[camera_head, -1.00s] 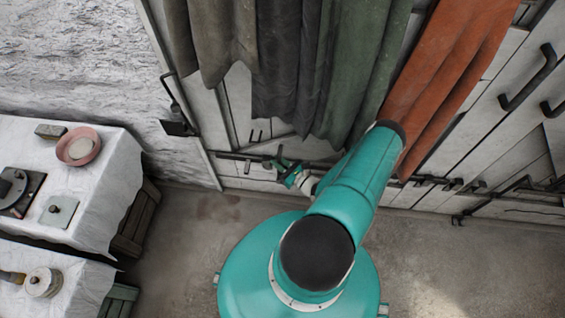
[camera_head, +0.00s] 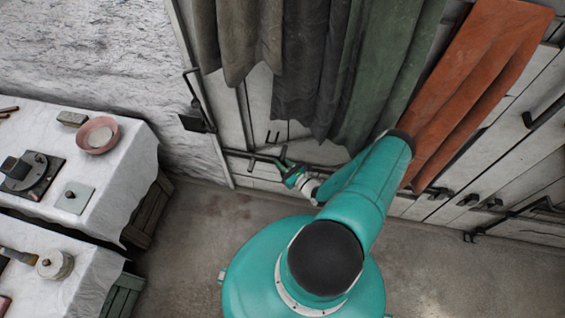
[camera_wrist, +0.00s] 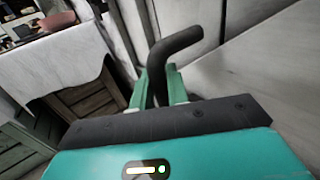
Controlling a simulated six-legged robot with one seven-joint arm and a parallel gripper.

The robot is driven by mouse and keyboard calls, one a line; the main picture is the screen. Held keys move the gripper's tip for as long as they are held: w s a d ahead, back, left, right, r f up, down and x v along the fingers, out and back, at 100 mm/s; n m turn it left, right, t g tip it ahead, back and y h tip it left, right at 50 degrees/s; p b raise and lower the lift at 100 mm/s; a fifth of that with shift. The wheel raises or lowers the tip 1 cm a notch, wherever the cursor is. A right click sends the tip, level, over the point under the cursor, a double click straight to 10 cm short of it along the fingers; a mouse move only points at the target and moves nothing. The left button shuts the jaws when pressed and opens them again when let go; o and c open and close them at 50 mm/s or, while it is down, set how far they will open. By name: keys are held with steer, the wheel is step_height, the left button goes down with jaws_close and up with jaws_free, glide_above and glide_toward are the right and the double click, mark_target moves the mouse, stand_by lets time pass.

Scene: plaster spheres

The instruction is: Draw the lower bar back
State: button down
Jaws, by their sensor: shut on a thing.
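The lower bar (camera_head: 238,152) is a thin dark rod running across the bottom of the pale plank door, below the hanging cloths. My gripper (camera_head: 284,165) is at this bar, near the door's lower left part. In the wrist view my gripper (camera_wrist: 157,83) has its two green fingers shut around the shaft of a dark bent handle (camera_wrist: 181,43). The handle's upper end bends to the right above the fingers. My arm hides part of the bar to the right of the gripper.
Grey and green cloths (camera_head: 310,60) and an orange cloth (camera_head: 480,80) hang over the door. A dark wall latch (camera_head: 195,122) is left of it. Cloth-covered tables (camera_head: 120,190) stand at the left. Bare floor (camera_head: 450,275) lies open at the right.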

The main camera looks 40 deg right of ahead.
steer(key=c, duration=1.5)
jaws_free()
steer(key=shift+w+a, duration=0.25)
steer(key=shift+o, duration=0.2)
steer(key=shift+s, duration=0.1)
steer(key=shift+d, duration=0.1)
steer(key=shift+s+d, duration=0.1)
steer(key=shift+s, duration=0.3)
steer(key=s, duration=1.3)
steer(key=shift+d, duration=0.35)
steer(key=shift+s, duration=0.1)
